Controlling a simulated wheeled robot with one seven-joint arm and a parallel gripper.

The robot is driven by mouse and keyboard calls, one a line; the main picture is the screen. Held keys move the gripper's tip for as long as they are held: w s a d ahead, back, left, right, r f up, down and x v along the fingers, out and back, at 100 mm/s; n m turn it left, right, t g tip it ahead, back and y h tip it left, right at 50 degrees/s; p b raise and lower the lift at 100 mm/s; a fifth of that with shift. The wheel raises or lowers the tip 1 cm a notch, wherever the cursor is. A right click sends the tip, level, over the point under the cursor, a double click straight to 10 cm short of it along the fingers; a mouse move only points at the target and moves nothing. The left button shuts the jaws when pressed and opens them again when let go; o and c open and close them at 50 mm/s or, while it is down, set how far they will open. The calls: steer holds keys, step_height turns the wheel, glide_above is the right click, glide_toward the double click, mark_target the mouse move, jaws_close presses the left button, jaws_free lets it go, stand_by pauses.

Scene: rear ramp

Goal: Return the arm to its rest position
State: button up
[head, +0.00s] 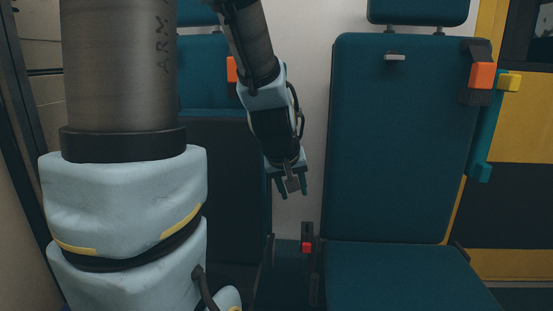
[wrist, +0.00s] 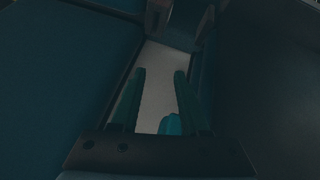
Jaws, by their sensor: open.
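My gripper (head: 291,188) hangs from my arm in the middle of the head view, pointing down. Its two fingers are apart with nothing between them. It is in front of the gap between two teal seats, above the dark strip with a red buckle. In the wrist view my gripper (wrist: 157,85) also shows open, its fingers framing a pale strip. That view is dark, and a small teal piece (wrist: 170,125) shows low between the fingers; I cannot tell what it is.
A teal seat (head: 400,140) with headrest stands at right, another seat (head: 205,75) behind my arm. A red buckle (head: 307,247) sits between them. An orange belt piece (head: 482,76) and a yellow piece (head: 509,82) are at upper right. The pale wall (head: 305,60) shows between the seats.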

steer(key=s+a+f+m+g+y, duration=0.2)
steer(key=s+a+f+g, duration=0.3)
steer(key=s+a, duration=0.45)
step_height(320, 180, up, 32)
steer(key=w+a+p, duration=0.1)
steer(key=p, duration=3.1)
steer(key=shift+w+t, duration=0.3)
steer(key=shift+w, duration=0.05)
steer(key=shift+f, duration=0.15)
